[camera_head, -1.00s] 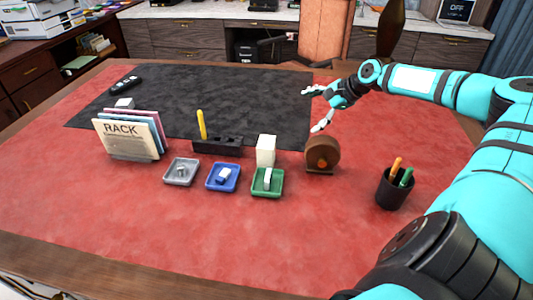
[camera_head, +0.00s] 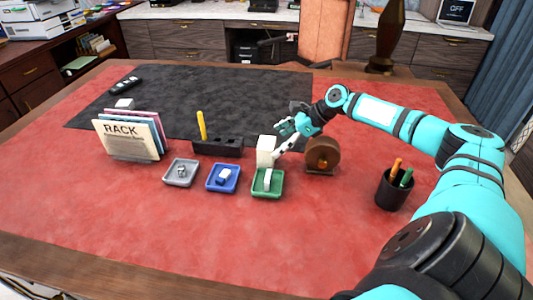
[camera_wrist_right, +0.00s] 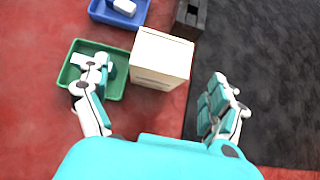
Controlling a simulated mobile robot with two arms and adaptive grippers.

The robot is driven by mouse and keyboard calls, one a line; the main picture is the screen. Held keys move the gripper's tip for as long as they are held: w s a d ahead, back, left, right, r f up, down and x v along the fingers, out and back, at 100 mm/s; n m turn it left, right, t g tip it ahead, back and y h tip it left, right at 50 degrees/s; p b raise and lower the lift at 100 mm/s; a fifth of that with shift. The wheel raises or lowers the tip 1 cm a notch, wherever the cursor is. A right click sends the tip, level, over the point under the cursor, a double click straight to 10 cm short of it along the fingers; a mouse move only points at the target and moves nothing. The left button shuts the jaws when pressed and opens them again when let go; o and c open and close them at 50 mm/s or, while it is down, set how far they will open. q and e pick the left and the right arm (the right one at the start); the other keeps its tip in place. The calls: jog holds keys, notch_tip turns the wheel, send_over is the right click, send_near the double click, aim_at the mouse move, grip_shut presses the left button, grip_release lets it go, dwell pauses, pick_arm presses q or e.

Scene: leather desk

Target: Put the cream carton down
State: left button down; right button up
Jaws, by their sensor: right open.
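The cream carton (camera_head: 265,147) stands upright on the desk just behind the green tray (camera_head: 257,191). My right gripper (camera_head: 280,141) is open at the carton's right side, and one finger crosses in front of part of it. In the right wrist view the carton (camera_wrist_right: 160,60) lies ahead between the spread fingers of the gripper (camera_wrist_right: 157,82), with a gap to the right finger. The left finger shows over the green tray (camera_wrist_right: 66,74). Whether any finger touches the carton I cannot tell. My left gripper is not in view.
A brown round tape dispenser (camera_head: 323,152) stands close to the right. A dark pen block (camera_head: 218,147) with a yellow pen is to the left. A blue tray (camera_head: 210,187), grey tray (camera_head: 167,179), file rack (camera_head: 129,140) and pen cup (camera_head: 394,191) stand around. The front red desk is clear.

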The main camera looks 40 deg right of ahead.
aim_at(266, 151)
jog(key=x, duration=0.6)
jog(key=shift+f, duration=0.4)
jog(key=shift+r, duration=0.1)
jog(key=c, duration=1.3)
